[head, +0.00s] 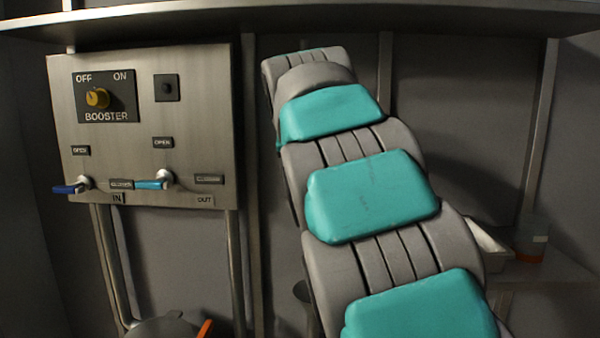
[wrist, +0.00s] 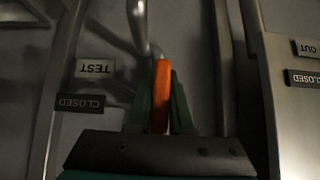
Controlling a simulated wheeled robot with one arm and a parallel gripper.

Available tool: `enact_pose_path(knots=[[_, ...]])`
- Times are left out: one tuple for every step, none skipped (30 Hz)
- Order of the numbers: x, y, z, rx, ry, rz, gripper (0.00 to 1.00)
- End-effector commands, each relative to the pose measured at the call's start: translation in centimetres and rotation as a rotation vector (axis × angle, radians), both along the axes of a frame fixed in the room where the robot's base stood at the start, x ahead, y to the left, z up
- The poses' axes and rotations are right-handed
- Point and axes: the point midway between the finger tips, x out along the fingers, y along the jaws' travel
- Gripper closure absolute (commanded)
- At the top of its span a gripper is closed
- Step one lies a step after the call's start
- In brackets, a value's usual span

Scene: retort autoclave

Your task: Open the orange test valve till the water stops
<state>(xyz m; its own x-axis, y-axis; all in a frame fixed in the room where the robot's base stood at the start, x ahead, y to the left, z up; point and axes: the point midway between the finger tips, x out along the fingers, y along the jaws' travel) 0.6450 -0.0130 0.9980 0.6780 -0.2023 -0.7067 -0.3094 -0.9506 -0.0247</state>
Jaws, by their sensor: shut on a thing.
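The orange test valve handle (wrist: 161,98) is upright in the middle of the wrist view, at the end of a pale metal pipe. My gripper (wrist: 160,100) has its two dark green fingers on either side of the handle, shut on it. An upside-down TEST label (wrist: 95,68) and a CLOSED label (wrist: 80,103) are left of the handle. In the head view a small orange piece (head: 205,328) shows at the bottom edge; I cannot tell if it is this handle. My gripper is not visible there. No water is seen in either view.
A steel panel (head: 220,120) at left in the head view carries a yellow BOOSTER knob (head: 97,98), a dark blue lever (head: 70,188) and a light blue lever (head: 153,184). Pipes (head: 235,270) run down below it. A shelf (head: 545,268) with a cup (head: 530,243) is at right.

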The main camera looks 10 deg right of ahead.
Motion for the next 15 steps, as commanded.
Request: enact_pose_path(knots=[[0.02, -0.07, -0.02, -0.011, 0.004, -0.001, 1.00], [0.02, -0.08, -0.03, -0.017, 0.006, 0.000, 1.00], [0.01, -0.10, -0.04, -0.024, 0.008, 0.000, 1.00], [0.01, -0.10, -0.04, -0.028, 0.009, 0.000, 1.00], [0.01, -0.11, -0.04, -0.031, 0.011, 0.000, 1.00], [0.00, -0.11, -0.05, -0.035, 0.012, 0.000, 1.00], [0.01, -0.12, -0.06, -0.036, 0.013, 0.000, 1.00], [-0.01, -0.12, -0.06, -0.037, 0.013, 0.000, 1.00], [0.00, -0.12, -0.07, -0.039, 0.014, 0.000, 1.00], [-0.01, -0.12, -0.06, -0.039, 0.014, 0.000, 1.00], [0.00, -0.12, -0.07, -0.040, 0.014, 0.000, 1.00], [-0.01, -0.12, -0.07, -0.040, 0.014, 0.000, 1.00], [-0.01, -0.13, -0.07, -0.039, 0.014, -0.001, 1.00], [0.00, -0.12, -0.07, -0.040, 0.014, 0.000, 1.00], [-0.01, -0.12, -0.07, -0.040, 0.014, 0.000, 1.00]])
